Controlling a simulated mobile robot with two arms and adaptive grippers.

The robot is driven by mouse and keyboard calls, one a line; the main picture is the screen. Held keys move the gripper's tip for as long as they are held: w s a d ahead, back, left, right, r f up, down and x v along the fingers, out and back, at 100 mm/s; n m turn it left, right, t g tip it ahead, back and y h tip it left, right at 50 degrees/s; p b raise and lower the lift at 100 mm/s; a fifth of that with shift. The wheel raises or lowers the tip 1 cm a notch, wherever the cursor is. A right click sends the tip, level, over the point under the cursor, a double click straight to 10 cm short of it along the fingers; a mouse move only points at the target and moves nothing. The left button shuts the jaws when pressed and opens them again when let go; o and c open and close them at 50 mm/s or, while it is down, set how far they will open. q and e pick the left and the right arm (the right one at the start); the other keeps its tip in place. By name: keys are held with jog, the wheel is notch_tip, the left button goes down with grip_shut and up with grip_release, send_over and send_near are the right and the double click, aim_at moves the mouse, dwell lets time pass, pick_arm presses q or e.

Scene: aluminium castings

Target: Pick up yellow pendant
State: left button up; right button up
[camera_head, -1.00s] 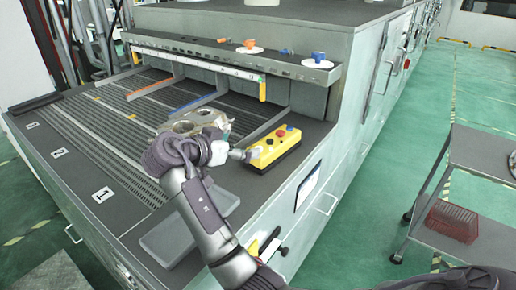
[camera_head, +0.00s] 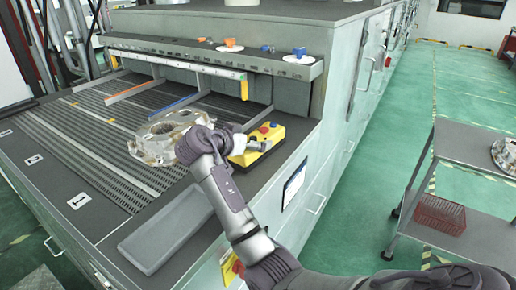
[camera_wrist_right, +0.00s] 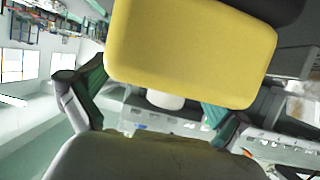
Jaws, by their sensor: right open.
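In the right wrist view the yellow body (camera_wrist_right: 190,50) fills the upper middle, close to the camera. The green-padded fingers of the right gripper (camera_wrist_right: 157,108) stand apart on either side of the pendant's near end. I cannot tell whether they touch it. My left gripper does not show.
A metal casting (camera_head: 158,140) sits on the slatted bench left of my right wrist. A flat grey plate (camera_head: 165,230) lies at the front. A shelf (camera_head: 190,50) with small orange and blue items runs behind. A grey cart (camera_head: 480,150) with a red basket (camera_head: 440,214) stands right.

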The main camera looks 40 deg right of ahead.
jog(key=shift+w+d+f, duration=0.15)
jog(key=shift+d+f, duration=0.1)
jog(key=shift+d, duration=0.2)
jog(key=shift+a+r, duration=0.1)
jog(key=shift+a, duration=0.05)
jog(key=c, duration=1.7)
